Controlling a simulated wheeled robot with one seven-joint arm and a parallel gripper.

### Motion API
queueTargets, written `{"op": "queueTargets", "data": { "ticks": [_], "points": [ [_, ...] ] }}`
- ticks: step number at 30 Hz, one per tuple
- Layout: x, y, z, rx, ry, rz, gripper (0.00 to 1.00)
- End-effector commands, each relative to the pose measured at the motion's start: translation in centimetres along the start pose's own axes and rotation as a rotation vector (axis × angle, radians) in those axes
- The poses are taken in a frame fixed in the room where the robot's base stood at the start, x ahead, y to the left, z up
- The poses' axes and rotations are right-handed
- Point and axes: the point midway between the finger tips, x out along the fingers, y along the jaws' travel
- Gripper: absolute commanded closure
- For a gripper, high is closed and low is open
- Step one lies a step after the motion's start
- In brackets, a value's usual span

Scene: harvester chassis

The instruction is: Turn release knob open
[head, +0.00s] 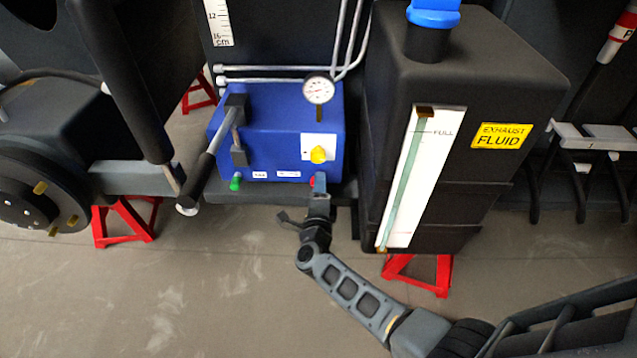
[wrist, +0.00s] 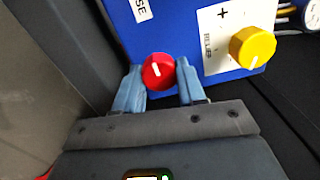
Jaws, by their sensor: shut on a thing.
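The red knob (wrist: 158,71) with a white pointer line sits at the lower edge of the blue box (wrist: 180,30) in the wrist view. I take it to be the release knob, though its label is only partly readable. My gripper (wrist: 160,80) is shut on the red knob, with one blue-grey finger on each side of it. In the head view my gripper (head: 319,183) is at the lower right front of the blue box (head: 235,135), and only a sliver of the red knob (head: 312,181) shows beside it.
A yellow knob (head: 318,155) on a white plate is just above my gripper. A pressure gauge (head: 318,89) stands above the box. A green knob (head: 235,184) and a black lever (head: 205,160) are to the left. The black exhaust fluid tank (head: 475,80) is close on the right.

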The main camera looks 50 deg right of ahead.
Motion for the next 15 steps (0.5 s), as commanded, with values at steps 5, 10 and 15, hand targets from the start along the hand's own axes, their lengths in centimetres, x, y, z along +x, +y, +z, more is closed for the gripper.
{"op": "queueTargets", "data": {
  "ticks": [5, 10, 15],
  "points": [
    [-0.07, -0.20, 0.07, -0.168, -0.007, 0.003, 0.91],
    [-0.06, -0.25, 0.10, -0.329, -0.012, 0.003, 0.91],
    [-0.10, -0.23, 0.10, -0.491, -0.018, 0.005, 0.91]
  ]
}}
